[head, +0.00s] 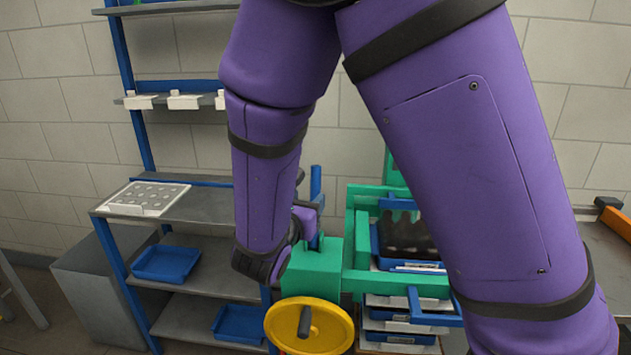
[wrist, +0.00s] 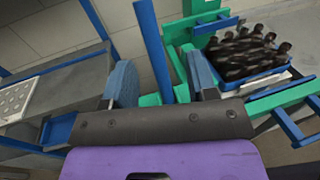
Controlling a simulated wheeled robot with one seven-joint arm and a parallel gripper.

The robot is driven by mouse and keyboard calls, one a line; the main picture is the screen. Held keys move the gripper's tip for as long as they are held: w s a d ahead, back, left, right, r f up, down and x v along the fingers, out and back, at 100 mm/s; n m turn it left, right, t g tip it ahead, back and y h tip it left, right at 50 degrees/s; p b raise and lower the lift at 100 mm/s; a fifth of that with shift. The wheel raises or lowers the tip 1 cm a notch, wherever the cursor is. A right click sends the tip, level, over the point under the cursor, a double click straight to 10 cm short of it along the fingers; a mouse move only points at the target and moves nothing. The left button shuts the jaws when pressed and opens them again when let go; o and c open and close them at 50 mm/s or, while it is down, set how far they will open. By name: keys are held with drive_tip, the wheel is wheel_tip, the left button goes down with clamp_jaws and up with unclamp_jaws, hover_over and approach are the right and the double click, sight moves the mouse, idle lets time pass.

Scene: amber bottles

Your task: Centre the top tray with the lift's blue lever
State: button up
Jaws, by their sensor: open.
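The green lift (head: 312,270) stands at centre right, with a yellow handwheel (head: 310,325) on its front. The top tray (wrist: 262,79) is blue and full of dark amber bottles (wrist: 245,50); the head view also shows it, partly behind my arm. An upright blue lever (wrist: 154,50) rises by the lift's green frame. My gripper (wrist: 160,75) is open, and in the wrist view the lever shows between its two fingers; I cannot tell if either finger touches it. In the head view, my arm hides most of the gripper.
More trays (head: 395,328) are stacked below the top one, with a blue handle (head: 432,313) in front. A blue-framed shelf (head: 200,205) on the left holds a white perforated plate (head: 145,198) and blue trays (head: 166,264). A bench (head: 606,240) stands at the right edge.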

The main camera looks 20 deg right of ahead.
sight(314, 183)
drive_tip(key=shift+n+t+y, duration=0.3)
drive_tip(key=shift+n+t, duration=0.1)
drive_tip(key=x, duration=1)
drive_tip(key=shift+w+a+f, duration=0.2)
drive_tip(key=shift+w+a, duration=0.1)
drive_tip(key=shift+w, duration=0.15)
clamp_jaws()
